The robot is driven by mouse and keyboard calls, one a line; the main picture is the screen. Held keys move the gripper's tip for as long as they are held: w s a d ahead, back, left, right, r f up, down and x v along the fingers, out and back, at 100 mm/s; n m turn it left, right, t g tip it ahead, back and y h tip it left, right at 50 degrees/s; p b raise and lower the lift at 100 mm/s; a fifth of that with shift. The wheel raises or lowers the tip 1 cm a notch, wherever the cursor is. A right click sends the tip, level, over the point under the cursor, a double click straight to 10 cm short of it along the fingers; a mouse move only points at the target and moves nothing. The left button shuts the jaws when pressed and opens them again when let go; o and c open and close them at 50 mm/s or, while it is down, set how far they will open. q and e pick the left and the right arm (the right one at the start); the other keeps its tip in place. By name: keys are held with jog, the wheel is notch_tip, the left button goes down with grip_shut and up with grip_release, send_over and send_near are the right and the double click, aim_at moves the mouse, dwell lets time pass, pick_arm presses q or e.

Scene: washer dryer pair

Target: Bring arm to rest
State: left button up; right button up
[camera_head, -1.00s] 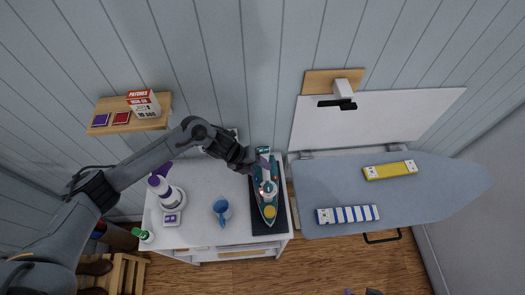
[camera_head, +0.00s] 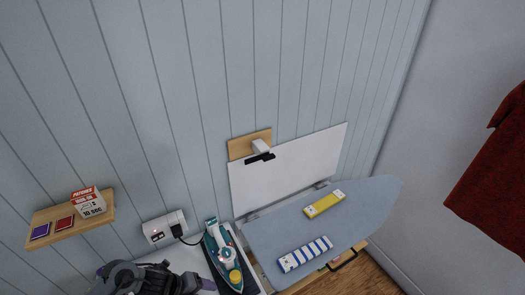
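My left gripper (camera_head: 201,285) is at the bottom edge of the head view, over the white cabinet top and left of the iron. Its fingers are small and partly cut off, so I cannot tell whether they are open or shut. The teal and white iron (camera_head: 219,247) lies on a dark rest pad (camera_head: 245,272), with its cord running to the wall. A gap shows between the gripper and the iron. My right gripper is not in view.
A wooden shelf (camera_head: 70,227) holds a patches box (camera_head: 89,203). A wall socket (camera_head: 164,229) is nearby. A red garment (camera_head: 495,175) hangs at right.

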pick_arm(q)
jog(key=s+d+f+g+h+p, duration=0.25)
jog(key=s+d+f, duration=0.25)
jog(key=s+d, duration=0.45)
jog(key=s+d+r+n+t+p, duration=0.3)
jog(key=s+d+r+n+p, duration=0.25)
jog(key=s+d+r, duration=0.35)
jog(key=s+a+r+n+y+p, duration=0.1)
jog(key=a+r+n+y, duration=0.3)
jog(key=a+n, duration=0.7)
jog(key=s+a+r+n+y+p, duration=0.1)
jog(key=s+a+r+n+y, duration=0.2)
jog(key=a+r+n, duration=0.6)
jog(key=a+n+y, duration=0.1)
jog(key=n, duration=0.2)
jog(key=shift+a, duration=0.35)
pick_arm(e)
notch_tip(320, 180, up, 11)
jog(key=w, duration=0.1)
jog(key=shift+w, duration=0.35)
